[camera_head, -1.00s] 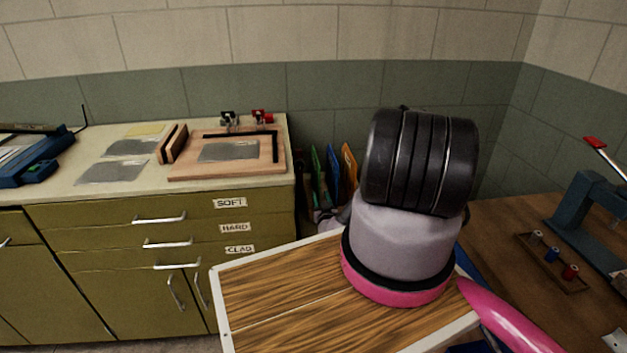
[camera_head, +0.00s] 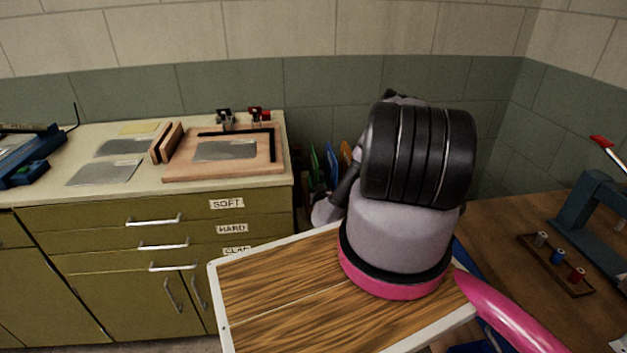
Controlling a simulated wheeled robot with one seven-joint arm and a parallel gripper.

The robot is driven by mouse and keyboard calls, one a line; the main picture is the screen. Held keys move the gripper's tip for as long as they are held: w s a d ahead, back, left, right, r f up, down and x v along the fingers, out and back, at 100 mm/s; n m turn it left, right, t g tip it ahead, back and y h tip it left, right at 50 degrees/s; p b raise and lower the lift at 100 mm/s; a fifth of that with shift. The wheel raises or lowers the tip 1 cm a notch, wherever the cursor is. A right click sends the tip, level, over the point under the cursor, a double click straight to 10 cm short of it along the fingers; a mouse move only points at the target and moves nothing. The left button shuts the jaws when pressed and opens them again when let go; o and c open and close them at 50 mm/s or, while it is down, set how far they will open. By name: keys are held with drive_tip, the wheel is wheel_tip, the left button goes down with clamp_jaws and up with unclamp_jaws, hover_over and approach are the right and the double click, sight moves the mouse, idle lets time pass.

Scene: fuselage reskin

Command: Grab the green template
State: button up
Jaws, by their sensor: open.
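The green template (camera_head: 314,160) shows as a thin upright sheet in a rack in the gap right of the green cabinet. A blue sheet (camera_head: 332,160) and an orange sheet (camera_head: 346,152) stand beside it. Their lower parts are hidden behind my arm's grey links. My gripper is not in view. My arm's large black and grey joints cover the middle right of the picture, and its far end reaches down in front of the rack.
A cabinet (camera_head: 100,220) with labelled drawers stands left, with metal sheets and a wooden board (camera_head: 180,170) on top. A brown workbench (camera_head: 500,220) stands right, with a spool tray (camera_head: 555,265) and a blue press (camera_head: 590,210).

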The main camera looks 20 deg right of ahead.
drive_tip(key=shift+x, duration=1.9)
drive_tip(key=shift+d, duration=0.1)
drive_tip(key=shift+s, duration=0.1)
clamp_jaws()
